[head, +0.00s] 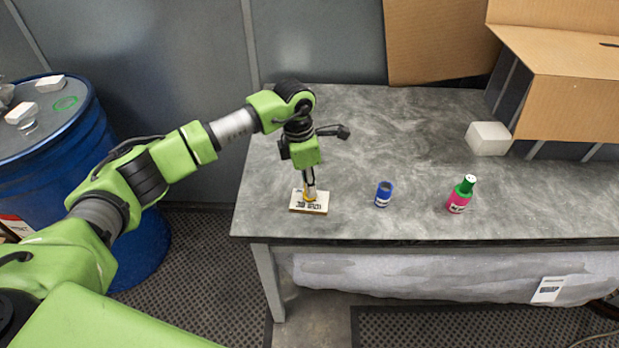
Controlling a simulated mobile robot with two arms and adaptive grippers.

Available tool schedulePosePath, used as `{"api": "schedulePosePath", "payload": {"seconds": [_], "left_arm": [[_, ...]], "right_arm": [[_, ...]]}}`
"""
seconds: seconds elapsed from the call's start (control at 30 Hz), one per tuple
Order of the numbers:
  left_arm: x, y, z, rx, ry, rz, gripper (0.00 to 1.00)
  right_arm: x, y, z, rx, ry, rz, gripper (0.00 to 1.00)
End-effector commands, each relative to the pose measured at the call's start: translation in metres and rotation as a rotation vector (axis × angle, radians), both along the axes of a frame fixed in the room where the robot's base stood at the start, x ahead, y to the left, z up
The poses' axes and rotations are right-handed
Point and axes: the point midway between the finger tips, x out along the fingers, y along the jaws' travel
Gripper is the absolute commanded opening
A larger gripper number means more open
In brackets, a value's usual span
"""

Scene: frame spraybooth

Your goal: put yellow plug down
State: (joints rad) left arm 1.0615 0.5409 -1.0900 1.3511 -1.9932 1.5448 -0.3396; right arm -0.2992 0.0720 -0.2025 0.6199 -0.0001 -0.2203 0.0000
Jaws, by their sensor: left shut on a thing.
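The yellow plug (309,196) is small and mostly hidden by the fingers of my left gripper (309,190). My left gripper points straight down and is shut on the plug. The plug is over a white card or block with black print (298,205), which lies on the grey table (370,130) near its front left corner. I cannot tell whether the plug touches the block. My right gripper is not in view.
A blue cup or can (383,194) and a pink bottle with a green cap (460,195) stand to the right. A white block (488,138) and a cardboard box (575,95) are at the back right. A blue drum (70,140) stands left of the table. The table's middle is clear.

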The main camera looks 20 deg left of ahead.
Motion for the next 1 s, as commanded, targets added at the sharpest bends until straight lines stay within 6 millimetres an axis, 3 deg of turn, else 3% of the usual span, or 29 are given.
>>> {"api": "schedulePosePath", "payload": {"seconds": [0.33,0.37,0.4,0.43,0.77,0.87,1.0], "left_arm": [[0.000,-0.001,-0.005,0.000,-0.001,-0.001,0.00],[0.000,-0.001,-0.005,0.000,-0.001,-0.001,0.21],[0.000,-0.001,-0.004,0.000,-0.001,-0.001,0.31],[0.000,-0.001,-0.004,0.000,-0.001,-0.001,0.35],[0.000,-0.001,-0.003,0.000,-0.001,-0.001,0.35],[0.000,0.000,0.002,0.000,-0.001,-0.001,0.35],[0.000,0.002,0.021,-0.001,-0.007,-0.002,0.35]], "right_arm": [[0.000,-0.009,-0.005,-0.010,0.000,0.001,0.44],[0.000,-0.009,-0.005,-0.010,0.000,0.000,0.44],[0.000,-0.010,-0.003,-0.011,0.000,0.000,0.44],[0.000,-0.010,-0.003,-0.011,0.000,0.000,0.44],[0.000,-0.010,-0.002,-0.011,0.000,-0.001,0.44],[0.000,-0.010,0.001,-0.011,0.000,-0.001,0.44],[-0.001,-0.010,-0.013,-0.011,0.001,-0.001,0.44]]}}
